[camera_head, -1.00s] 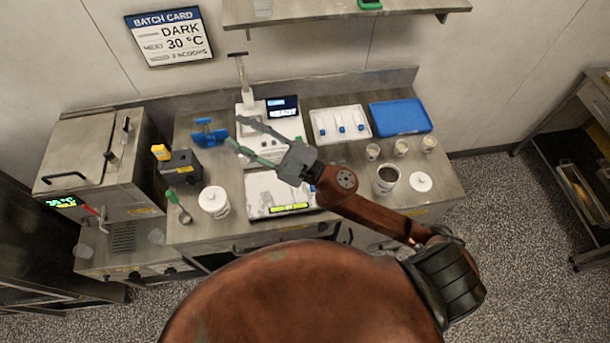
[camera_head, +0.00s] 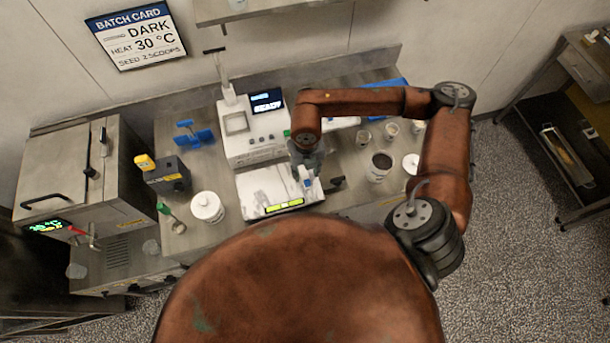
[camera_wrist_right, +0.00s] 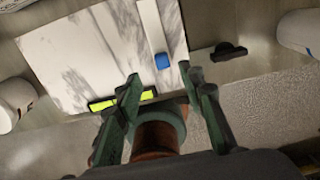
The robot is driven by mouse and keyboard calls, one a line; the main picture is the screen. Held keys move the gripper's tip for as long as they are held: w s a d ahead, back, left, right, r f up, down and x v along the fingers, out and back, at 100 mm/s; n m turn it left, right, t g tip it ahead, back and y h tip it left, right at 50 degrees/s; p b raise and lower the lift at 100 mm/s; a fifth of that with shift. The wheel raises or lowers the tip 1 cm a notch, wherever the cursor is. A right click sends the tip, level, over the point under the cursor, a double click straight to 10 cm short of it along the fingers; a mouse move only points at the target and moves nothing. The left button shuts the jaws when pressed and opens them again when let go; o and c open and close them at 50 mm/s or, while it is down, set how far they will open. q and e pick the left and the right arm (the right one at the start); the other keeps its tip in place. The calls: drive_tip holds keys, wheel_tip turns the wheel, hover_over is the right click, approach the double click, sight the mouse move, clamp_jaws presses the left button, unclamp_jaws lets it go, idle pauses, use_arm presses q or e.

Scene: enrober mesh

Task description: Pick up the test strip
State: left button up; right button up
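The test strip looks like a long white strip with a blue block (camera_wrist_right: 162,61) at its near end. It lies on the right part of the marble slab (camera_wrist_right: 75,60) in the right wrist view. In the head view the blue block (camera_head: 308,184) shows just below my right gripper (camera_head: 305,160). In the right wrist view my right gripper (camera_wrist_right: 163,83) is open and empty, its two green fingers spread apart. Its fingertips show just nearer than the blue block, with the block between their lines. I cannot tell the height gap. My left gripper is not in view.
A white machine (camera_head: 248,130) with a lit display stands behind the slab. A pot of dark contents (camera_head: 380,166) and small cups stand right. A blue tray (camera_head: 392,86) is partly hidden behind my arm.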

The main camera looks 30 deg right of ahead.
sight(307, 182)
drive_tip(key=f+p, duration=0.1)
drive_tip(key=f, duration=0.4)
drive_tip(key=shift+d+f+p, duration=0.15)
drive_tip(key=shift+d+p, duration=0.05)
drive_tip(key=shift+p, duration=0.1)
drive_tip(key=shift+f, duration=0.4)
clamp_jaws()
